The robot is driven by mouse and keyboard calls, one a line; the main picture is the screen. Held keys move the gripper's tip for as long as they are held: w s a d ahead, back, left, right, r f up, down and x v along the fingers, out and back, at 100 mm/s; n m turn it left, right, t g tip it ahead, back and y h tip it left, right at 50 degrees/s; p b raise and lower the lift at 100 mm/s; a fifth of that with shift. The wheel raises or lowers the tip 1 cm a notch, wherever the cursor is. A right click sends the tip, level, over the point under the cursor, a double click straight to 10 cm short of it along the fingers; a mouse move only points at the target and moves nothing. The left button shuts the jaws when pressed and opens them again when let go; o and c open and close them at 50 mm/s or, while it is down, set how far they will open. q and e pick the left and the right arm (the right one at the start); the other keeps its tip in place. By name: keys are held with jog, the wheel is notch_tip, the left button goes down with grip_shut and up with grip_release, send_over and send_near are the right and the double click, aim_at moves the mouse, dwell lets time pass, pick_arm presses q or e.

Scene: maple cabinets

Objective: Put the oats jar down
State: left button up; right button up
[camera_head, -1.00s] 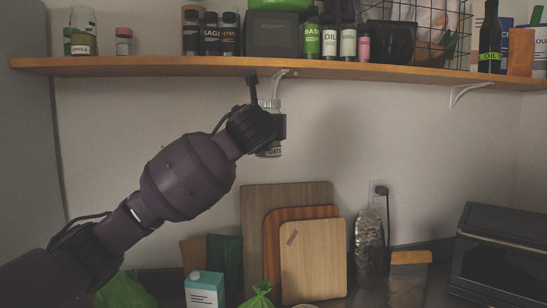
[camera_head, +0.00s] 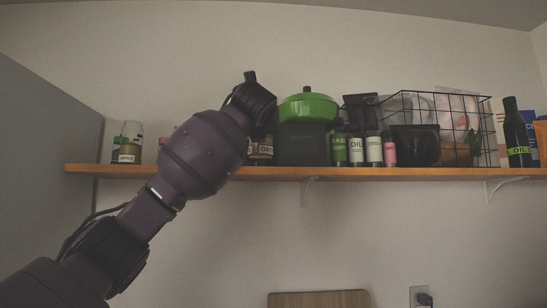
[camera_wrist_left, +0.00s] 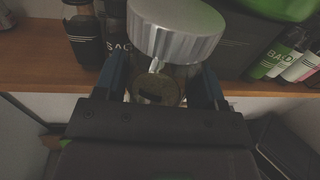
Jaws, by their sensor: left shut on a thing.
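The oats jar (camera_wrist_left: 176,32), with a ribbed silver screw lid and a clear body, is held upright between the two fingers of my left gripper (camera_wrist_left: 163,88). My wrist hides most of the jar and the fingers there. Whether the jar's base touches the shelf cannot be told. My right gripper is in neither view.
Right of the jar stand a dark box with a green pot (camera_head: 309,107) on it, several labelled bottles (camera_head: 374,150) and a wire basket (camera_head: 465,130). A dark labelled jar (camera_wrist_left: 84,38) stands to its left. Small jars (camera_head: 128,146) stand farther left, with bare shelf near them.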

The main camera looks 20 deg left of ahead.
pick_arm(q)
jog(key=s+a+r+n+g+y+p, duration=0.1)
jog(key=s+a+r+n+g+y, duration=0.25)
jog(key=a+r, duration=1)
jog(key=shift+t+y, duration=0.45)
jog(key=a+f, duration=0.3)
jog(key=f, duration=0.1)
jog(key=a+f, duration=0.3)
jog(key=f, duration=0.1)
jog(key=w+a+f, duration=0.1)
jog(key=a+f, duration=0.3)
jog(key=shift+f+b, duration=0.3)
jog(key=shift+b, duration=0.1)
jog(key=shift+f, duration=0.45)
jog(key=shift+f+b, duration=0.15)
jog(key=shift+b, duration=0.15)
jog(key=shift+f, duration=0.5)
